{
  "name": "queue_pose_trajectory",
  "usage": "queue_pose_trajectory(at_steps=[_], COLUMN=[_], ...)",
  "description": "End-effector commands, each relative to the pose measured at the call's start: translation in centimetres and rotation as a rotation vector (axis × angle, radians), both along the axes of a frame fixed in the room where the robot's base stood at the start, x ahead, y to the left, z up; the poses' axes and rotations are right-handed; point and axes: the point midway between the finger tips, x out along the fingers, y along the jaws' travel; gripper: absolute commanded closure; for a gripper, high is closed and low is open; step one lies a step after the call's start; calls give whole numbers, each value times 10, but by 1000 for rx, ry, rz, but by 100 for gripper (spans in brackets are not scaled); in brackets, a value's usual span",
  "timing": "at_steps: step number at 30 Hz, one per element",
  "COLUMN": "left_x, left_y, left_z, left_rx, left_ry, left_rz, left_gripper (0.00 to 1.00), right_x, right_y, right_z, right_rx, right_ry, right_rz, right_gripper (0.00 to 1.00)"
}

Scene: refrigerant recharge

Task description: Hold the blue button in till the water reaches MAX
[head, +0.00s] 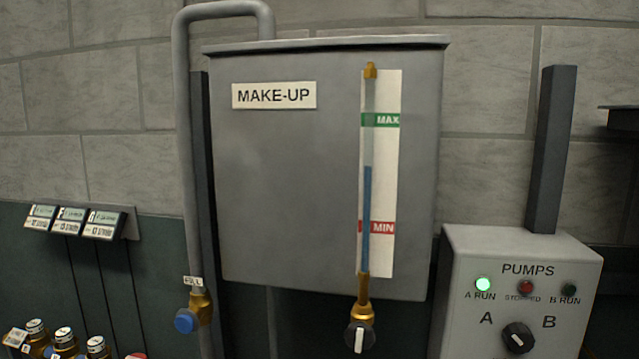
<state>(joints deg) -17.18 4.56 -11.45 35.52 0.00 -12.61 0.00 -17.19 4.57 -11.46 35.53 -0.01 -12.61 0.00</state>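The blue button (186,321) is on a brass valve (202,305) on the grey pipe, under a small label that seems to read FILL. Nothing visible touches the button, and I cannot tell whether it is in. The grey MAKE-UP tank (285,190) carries a sight glass on its right side. The blue water column (367,215) in the glass stands between the red MIN mark (377,227) and the green MAX mark (380,120), its top roughly midway and above MIN. Neither of my grippers is in view.
A black knob (360,337) sits below the sight glass. The PUMPS box (525,290) at right has its green A RUN lamp lit and an A/B selector knob (518,338). Several brass-coloured fittings (65,340) stand at lower left below small display panels (72,220).

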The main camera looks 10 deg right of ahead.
Motion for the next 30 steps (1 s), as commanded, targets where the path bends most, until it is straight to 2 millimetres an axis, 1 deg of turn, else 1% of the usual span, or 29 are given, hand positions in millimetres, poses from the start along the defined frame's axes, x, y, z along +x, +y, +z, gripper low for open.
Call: queue_pose_trajectory(at_steps=[1, 9, 10, 30], left_x=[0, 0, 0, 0], left_y=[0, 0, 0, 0], left_z=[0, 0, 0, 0], left_rx=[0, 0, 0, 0], left_ry=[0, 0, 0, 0], left_rz=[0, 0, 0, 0], left_gripper=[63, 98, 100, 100], right_x=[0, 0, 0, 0], right_y=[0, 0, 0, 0], right_z=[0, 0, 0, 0], right_rx=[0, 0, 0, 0], right_ry=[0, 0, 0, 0], right_rz=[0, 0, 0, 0], right_gripper=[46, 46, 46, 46])
